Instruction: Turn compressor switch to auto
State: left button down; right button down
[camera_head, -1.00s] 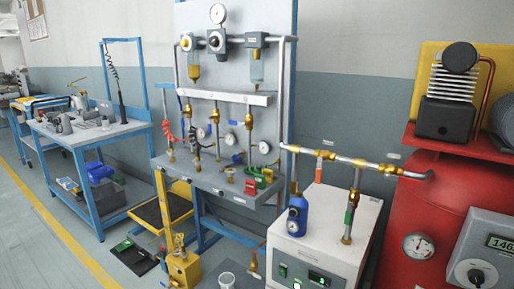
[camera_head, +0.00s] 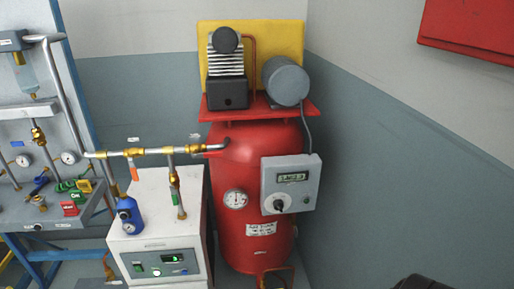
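The red compressor (camera_head: 240,160) stands in the corner ahead of me, with a motor and pump on its top plate. A grey control box (camera_head: 302,190) is mounted on its right front. The box has a small lit display (camera_head: 292,178), too small to read surely. Below the display is a dark rotary switch (camera_head: 279,205) on a pale round plate. The switch's position labels are too small to read. Neither of my grippers clearly shows; a dark shape (camera_head: 425,283) at the bottom right edge is cut off and I cannot tell what it is.
A grey bench (camera_head: 60,214) is at far left. Floor lies right of the compressor.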

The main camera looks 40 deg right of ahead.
aim_at(278, 205)
jog(key=z, duration=1.55)
